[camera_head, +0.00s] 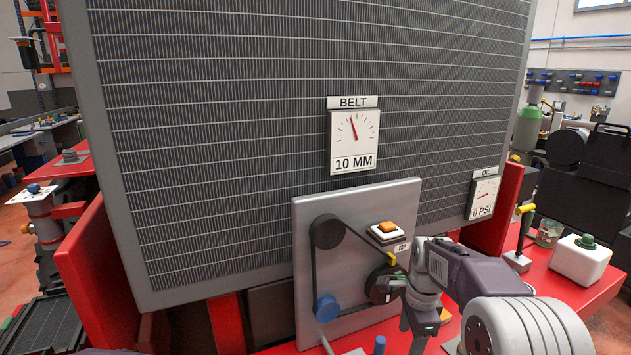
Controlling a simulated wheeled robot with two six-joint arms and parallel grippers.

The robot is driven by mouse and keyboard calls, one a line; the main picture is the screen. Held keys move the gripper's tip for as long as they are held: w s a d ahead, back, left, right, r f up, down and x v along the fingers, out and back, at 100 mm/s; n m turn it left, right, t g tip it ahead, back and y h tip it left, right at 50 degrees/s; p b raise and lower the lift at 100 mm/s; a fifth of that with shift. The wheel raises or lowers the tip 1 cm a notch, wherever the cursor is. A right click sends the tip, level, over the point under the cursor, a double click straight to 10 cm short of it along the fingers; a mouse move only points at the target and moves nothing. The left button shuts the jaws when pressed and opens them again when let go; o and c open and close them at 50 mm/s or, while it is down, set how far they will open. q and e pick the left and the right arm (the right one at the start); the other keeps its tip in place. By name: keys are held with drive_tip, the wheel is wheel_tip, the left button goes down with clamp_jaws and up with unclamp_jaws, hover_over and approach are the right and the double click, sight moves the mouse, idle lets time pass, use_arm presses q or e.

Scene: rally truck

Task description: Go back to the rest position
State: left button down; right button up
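My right arm (470,275) comes in from the lower right. The panel carries a belt around an upper black pulley (327,231) and a blue pulley (326,308). An orange button (387,227) sits on a white box at the panel's upper right. My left gripper is not in view.
A large radiator (230,120) stands behind the panel, with a BELT gauge (353,140) reading 10 MM and an OIL gauge (483,198) reading 0 PSI. A white canister (581,262) and a glass jar (549,232) stand on the red surface (550,287) at right.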

drive_tip(key=s+a+f+n, duration=0.2)
drive_tip(key=s+f+n, duration=0.2)
drive_tip(key=s+n, duration=0.5)
drive_tip(key=s+a+f+n, duration=0.2)
drive_tip(key=s+f+n, duration=0.3)
drive_tip(key=s+n, duration=0.3)
drive_tip(key=shift+s+n, duration=0.4)
drive_tip(key=shift+s, duration=0.1)
drive_tip(key=shift+s, duration=0.1)
drive_tip(key=shift+d, duration=0.1)
